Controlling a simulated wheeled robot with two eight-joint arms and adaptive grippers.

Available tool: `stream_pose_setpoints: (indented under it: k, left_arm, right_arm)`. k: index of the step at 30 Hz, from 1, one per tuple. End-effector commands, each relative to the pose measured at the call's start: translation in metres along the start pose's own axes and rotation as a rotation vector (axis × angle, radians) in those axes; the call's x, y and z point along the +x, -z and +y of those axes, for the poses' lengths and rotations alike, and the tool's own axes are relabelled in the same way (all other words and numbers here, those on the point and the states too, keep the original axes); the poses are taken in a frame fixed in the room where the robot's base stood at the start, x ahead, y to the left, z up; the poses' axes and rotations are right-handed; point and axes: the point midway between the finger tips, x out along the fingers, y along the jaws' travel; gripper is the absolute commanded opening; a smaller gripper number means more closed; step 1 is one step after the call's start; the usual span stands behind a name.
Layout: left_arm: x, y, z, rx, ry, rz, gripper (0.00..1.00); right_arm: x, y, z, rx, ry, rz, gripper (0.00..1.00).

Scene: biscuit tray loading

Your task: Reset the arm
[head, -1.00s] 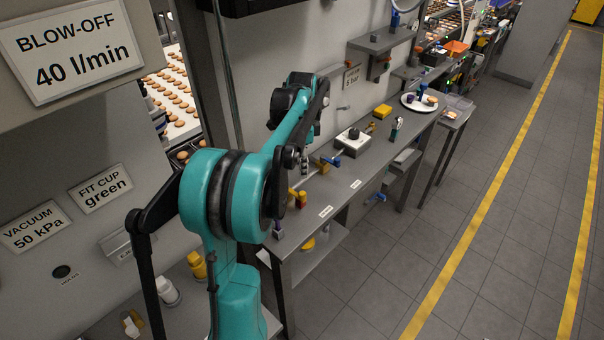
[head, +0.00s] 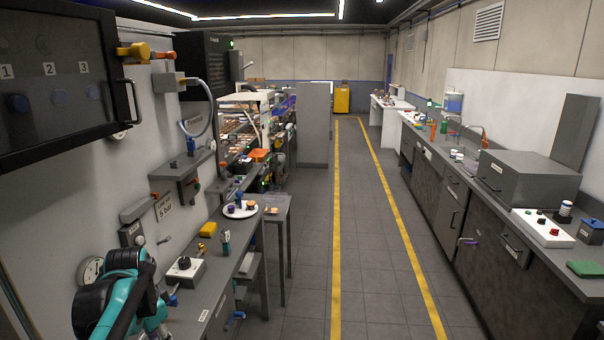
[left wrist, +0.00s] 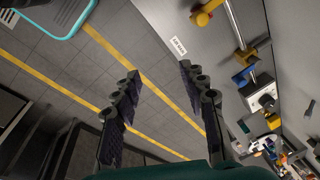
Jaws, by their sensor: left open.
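My left arm, teal and black, shows in the lower left corner of the head view beside the grey bench (head: 207,290); its gripper cannot be made out there. In the left wrist view my left gripper (left wrist: 158,75) is open, with its two dark ribbed fingers wide apart. Nothing is between the fingers but a view of the floor and the bench edge. My right arm and gripper are not in view.
A white box with a black knob (head: 184,271), a yellow block (head: 208,229) and a white plate (head: 240,210) are on the left bench. The aisle floor (head: 375,260) between yellow lines is clear. A grey counter (head: 470,172) runs along the right.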

Motion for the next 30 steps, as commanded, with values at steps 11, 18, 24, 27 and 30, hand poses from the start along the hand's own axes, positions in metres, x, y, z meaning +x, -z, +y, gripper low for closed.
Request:
stream_pose_setpoints:
  k: [11, 18, 24, 27, 30]
  left_arm:
    - [0.06, -0.028, 0.165, -0.368, 0.096, 0.293, 0.42]
    - [0.095, -0.046, 0.215, -0.52, 0.069, 0.427, 0.42]
    - [0.1, -0.048, 0.223, -0.55, 0.06, 0.451, 0.42]
    - [0.099, -0.048, 0.222, -0.55, 0.061, 0.45, 0.42]
    - [0.099, -0.048, 0.222, -0.55, 0.061, 0.449, 0.42]
  right_arm:
    - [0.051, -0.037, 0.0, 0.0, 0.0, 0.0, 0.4]
    - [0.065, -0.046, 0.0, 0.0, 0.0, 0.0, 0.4]
    - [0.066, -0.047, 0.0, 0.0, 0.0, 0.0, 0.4]
    - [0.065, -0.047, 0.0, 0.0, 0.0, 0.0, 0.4]
    - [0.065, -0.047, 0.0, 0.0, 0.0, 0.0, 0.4]
